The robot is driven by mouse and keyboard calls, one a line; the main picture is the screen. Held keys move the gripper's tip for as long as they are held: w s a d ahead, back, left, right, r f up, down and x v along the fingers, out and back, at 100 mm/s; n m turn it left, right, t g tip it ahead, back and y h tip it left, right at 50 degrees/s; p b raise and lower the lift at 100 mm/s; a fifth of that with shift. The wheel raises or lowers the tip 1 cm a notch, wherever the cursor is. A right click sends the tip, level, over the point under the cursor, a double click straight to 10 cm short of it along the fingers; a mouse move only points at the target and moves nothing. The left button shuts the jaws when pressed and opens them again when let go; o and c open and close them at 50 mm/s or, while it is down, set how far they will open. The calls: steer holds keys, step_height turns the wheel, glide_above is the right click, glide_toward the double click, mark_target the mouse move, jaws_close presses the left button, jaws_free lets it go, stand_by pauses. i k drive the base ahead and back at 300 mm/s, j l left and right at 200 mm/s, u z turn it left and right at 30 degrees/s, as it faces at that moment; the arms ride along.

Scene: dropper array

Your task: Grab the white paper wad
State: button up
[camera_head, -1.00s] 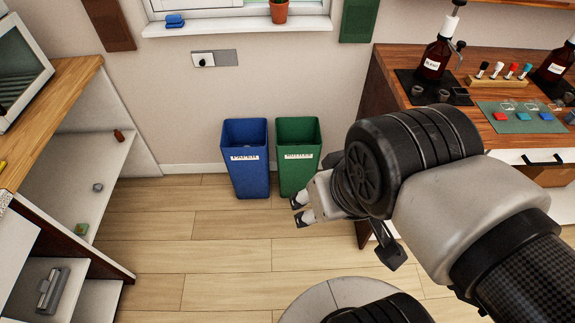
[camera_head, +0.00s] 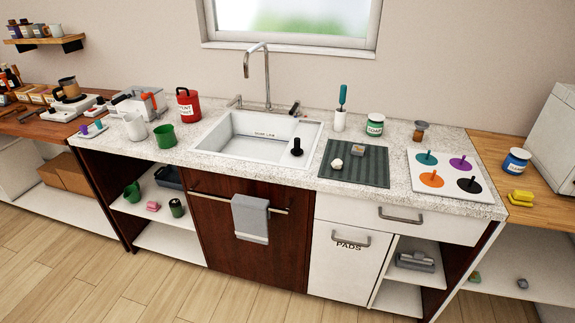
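A small white crumpled lump (camera_head: 337,164), which looks like the white paper wad, lies on the dark ridged mat (camera_head: 352,181) on the counter right of the sink. It sits beside a grey-brown block with a lighter top (camera_head: 356,151), on the same mat. A small greyish lump (camera_head: 523,283) lies on the open shelf at the lower right; its material is too small to tell. My gripper is out of view.
The white sink (camera_head: 250,150) is left of the mat. A white board with coloured discs (camera_head: 456,194) lies to the right. A teal-handled brush in a white holder (camera_head: 340,118) and a jar (camera_head: 375,126) stand behind. The floor in front is clear.

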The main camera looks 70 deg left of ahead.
mark_target(337, 164)
steer(key=u, duration=2.1)
steer(key=i+l+u, duration=0.1)
steer(key=i, duration=0.4)
steer(key=i+l+u, duration=0.1)
steer(key=i, duration=0.45)
steer(key=i+l, duration=0.2)
steer(key=i, duration=0.3)
steer(key=i+l+u, duration=0.15)
steer(key=i, duration=0.35)
